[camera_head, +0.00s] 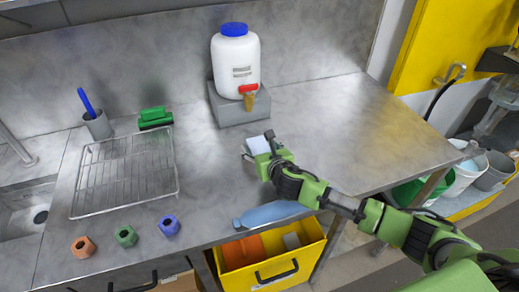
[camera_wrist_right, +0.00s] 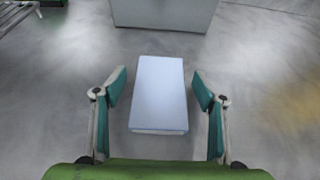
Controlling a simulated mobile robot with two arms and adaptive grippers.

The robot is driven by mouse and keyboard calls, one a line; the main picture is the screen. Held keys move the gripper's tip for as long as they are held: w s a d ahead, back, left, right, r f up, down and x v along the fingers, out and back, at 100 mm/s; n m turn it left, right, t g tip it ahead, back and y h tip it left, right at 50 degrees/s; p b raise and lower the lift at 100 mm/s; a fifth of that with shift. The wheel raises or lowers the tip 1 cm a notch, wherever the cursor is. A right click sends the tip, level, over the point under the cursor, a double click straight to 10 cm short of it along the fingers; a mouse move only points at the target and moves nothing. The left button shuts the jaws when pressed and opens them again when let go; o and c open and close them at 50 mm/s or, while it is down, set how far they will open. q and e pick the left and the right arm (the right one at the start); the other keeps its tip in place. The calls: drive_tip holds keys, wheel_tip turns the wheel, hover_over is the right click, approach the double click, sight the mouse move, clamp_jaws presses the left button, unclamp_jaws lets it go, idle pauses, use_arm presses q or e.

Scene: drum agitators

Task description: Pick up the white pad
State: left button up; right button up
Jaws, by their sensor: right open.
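The white pad (camera_wrist_right: 160,92) is a pale, flat rectangular block lying on the metal counter. In the right wrist view it lies between the two open fingers of my right gripper (camera_wrist_right: 159,88), with a gap on each side. In the head view the white pad (camera_head: 258,145) shows partly, with my right gripper (camera_head: 257,147) over it and hiding some of it. My right gripper is open and holds nothing. My left gripper is not in view.
A white jug (camera_head: 235,55) with a red tap stands on a grey block (camera_head: 240,108) behind the pad. A wire rack (camera_head: 125,172) lies left. A blue bottle (camera_head: 268,214) lies at the counter's front edge. Hex nuts (camera_head: 126,236) sit front left. An open yellow drawer (camera_head: 262,277) is below.

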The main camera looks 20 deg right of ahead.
drive_tip(key=c, duration=1.2)
